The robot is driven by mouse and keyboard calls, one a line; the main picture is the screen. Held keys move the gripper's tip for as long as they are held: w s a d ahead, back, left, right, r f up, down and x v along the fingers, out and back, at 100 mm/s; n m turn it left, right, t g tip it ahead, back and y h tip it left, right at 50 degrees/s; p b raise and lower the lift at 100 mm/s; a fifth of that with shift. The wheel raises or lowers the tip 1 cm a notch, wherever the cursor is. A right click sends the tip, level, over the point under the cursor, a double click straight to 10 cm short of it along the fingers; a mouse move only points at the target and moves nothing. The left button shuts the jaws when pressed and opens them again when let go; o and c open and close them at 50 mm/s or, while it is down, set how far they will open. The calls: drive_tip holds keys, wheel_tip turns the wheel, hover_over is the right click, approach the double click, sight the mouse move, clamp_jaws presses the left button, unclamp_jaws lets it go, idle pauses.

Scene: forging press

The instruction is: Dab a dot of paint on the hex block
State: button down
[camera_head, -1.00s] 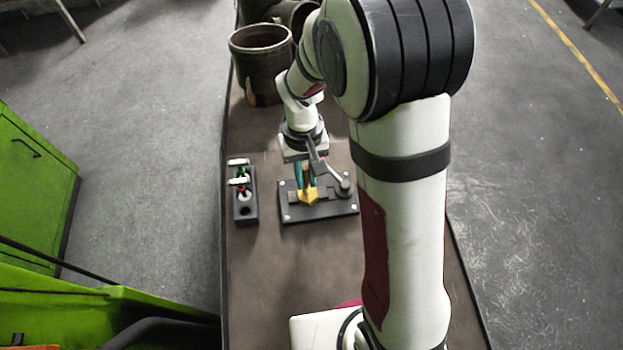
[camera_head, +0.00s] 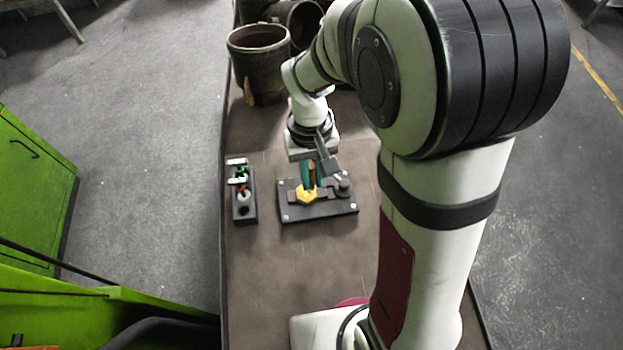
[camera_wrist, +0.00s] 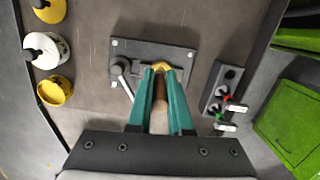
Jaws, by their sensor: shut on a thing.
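The yellow hex block (camera_head: 307,197) sits on a dark fixture plate (camera_head: 325,212) beside a grey lever clamp; the wrist view shows part of it (camera_wrist: 160,66) beyond the fingertips. My gripper (camera_head: 311,181), with teal fingers, is shut on a brownish pen-like stick, which shows between the fingers in the wrist view (camera_wrist: 159,108). The gripper points down, just above the block. The stick's tip is hidden, and I cannot tell whether it touches the block.
A black rack (camera_head: 249,214) left of the plate holds red and green items with white labels; its front hole is empty. A large dark pot (camera_head: 258,60) stands farther back. The table in front of the plate is clear.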

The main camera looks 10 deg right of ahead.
sight(312, 168)
drive_tip(key=shift+r, duration=1.95)
drive_tip(key=shift+f, duration=0.25)
drive_tip(key=shift+f, duration=3.15)
drive_tip(key=shift+w+a+f, duration=0.2)
drive_tip(key=shift+w+f, duration=0.2)
drive_tip(key=shift+w+a+r, duration=0.15)
drive_tip(key=shift+w, duration=0.15)
drive_tip(key=shift+w+a+f, duration=0.25)
drive_tip(key=shift+w, duration=0.25)
drive_tip(key=shift+w+a+f, duration=0.2)
drive_tip(key=shift+w, duration=0.25)
drive_tip(key=shift+s+d, duration=0.4)
drive_tip(key=shift+s, duration=0.45)
drive_tip(key=shift+s+d, duration=0.4)
drive_tip(key=shift+s, duration=0.4)
drive_tip(key=shift+r, duration=4)
